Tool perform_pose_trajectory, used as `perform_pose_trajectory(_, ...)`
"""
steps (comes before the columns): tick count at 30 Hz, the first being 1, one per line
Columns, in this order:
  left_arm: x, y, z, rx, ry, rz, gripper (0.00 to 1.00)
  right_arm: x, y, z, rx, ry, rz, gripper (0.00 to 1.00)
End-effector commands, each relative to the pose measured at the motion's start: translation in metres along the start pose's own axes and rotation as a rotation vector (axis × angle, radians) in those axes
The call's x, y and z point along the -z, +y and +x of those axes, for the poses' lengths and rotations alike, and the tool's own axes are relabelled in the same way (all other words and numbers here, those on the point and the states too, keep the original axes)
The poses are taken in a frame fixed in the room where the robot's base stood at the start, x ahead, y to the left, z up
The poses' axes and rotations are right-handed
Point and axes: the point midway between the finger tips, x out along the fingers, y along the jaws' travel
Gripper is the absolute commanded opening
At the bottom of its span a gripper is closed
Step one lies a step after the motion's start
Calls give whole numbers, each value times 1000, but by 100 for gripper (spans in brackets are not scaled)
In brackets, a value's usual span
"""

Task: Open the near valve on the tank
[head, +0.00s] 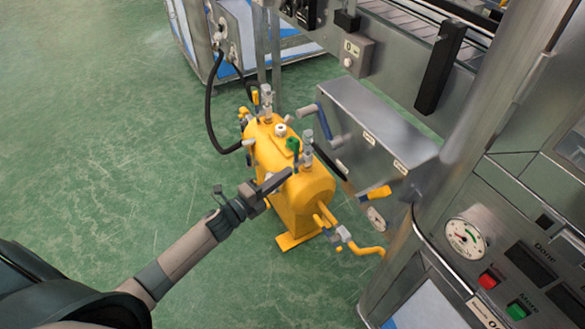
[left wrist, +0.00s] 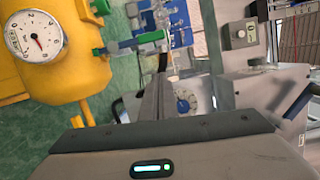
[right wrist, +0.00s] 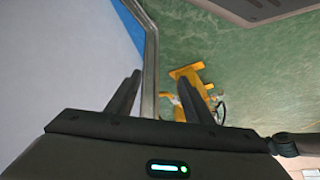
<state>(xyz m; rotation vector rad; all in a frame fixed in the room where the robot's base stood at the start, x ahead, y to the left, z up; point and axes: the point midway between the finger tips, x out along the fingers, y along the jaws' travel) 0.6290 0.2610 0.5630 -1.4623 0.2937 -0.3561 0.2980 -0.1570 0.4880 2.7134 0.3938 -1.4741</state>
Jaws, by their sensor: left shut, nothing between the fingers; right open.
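The yellow tank (head: 305,200) stands on the green floor and also shows in the left wrist view (left wrist: 75,75). On top of its near end is a valve with a green handle (head: 293,145) beside a silver fitting (head: 307,148); the green handle shows in the left wrist view (left wrist: 125,46). Another fitting with a yellow handle (head: 255,97) stands at the far end. My left gripper (head: 285,176) is shut and empty, its tips by the tank's near top, below the green handle in the picture. My right gripper (right wrist: 160,85) is open and empty, away from the tank.
A metal box (head: 365,130) with a blue-armed crank (head: 325,120) stands right of the tank. A yellow pipe (head: 368,251) runs from the tank towards the machine with a gauge (head: 466,238). A black hose (head: 209,115) loops on the left. Floor at left is clear.

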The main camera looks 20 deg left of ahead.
Motion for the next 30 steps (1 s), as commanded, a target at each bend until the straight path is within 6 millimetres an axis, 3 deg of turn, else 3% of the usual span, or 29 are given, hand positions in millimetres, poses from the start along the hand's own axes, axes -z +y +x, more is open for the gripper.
perform_pose_trajectory(3, 0, 0, -16, -1, 0, -1, 0, 2, 0, 0, -2, 3, 1, 47)
perform_pose_trajectory(9, 0, -1, -27, 0, 0, -1, 0, 3, 0, 0, -2, 2, 2, 47)
perform_pose_trajectory(30, 3, 0, -29, -7, -12, -28, 0, -1, 0, -1, 0, -4, -2, 47)
